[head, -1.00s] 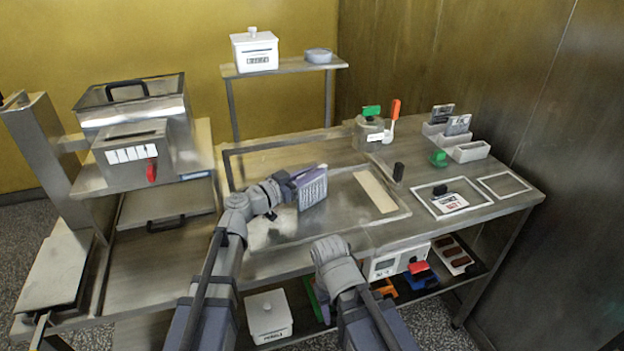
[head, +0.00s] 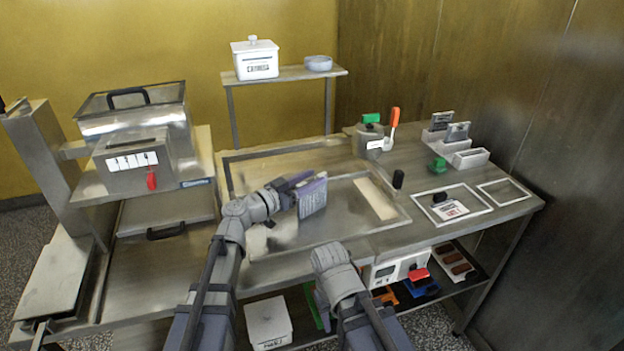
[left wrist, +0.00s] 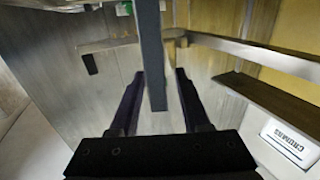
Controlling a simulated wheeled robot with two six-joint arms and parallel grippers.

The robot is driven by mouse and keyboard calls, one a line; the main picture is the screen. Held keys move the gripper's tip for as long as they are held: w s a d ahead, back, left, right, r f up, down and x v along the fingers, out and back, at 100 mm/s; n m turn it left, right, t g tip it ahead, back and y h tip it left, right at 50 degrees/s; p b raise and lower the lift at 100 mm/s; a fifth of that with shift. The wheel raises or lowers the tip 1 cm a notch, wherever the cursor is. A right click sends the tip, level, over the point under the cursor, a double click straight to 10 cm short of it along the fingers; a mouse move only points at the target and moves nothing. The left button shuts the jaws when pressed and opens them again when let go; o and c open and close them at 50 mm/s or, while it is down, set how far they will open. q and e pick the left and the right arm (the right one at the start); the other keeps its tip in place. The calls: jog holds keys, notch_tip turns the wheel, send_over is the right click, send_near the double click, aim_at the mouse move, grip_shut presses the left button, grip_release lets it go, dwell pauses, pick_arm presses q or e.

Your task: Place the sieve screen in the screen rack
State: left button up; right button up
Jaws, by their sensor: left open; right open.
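A thin grey-purple panel with a pale printed face (head: 313,198) stands tilted over the steel worktop in the head view, at my left gripper (head: 300,182). I take it to be the sieve screen. In the left wrist view a dark grey plate (left wrist: 151,55) shows edge-on between the two open fingers of my left gripper (left wrist: 156,85). There appears to be a gap on both sides of it. My right arm hangs over the front edge of the worktop; its fingers are hidden behind its wrist. I cannot tell which object is the screen rack.
A hopper machine (head: 140,125) stands at the left. White bins with cards (head: 452,143), a pot (head: 368,137), a green knob (head: 437,165) and a dark upright block (head: 398,178) stand at the right. A white canister (head: 254,59) is on the back shelf. The worktop's front left (head: 150,270) is clear.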

pick_arm(q)
jog(key=v, duration=1.1)
jog(key=shift+s+a, duration=0.2)
jog(key=shift+s, duration=0.05)
pick_arm(e)
jog(key=shift+o, duration=0.4)
jog(key=shift+s+f, duration=0.1)
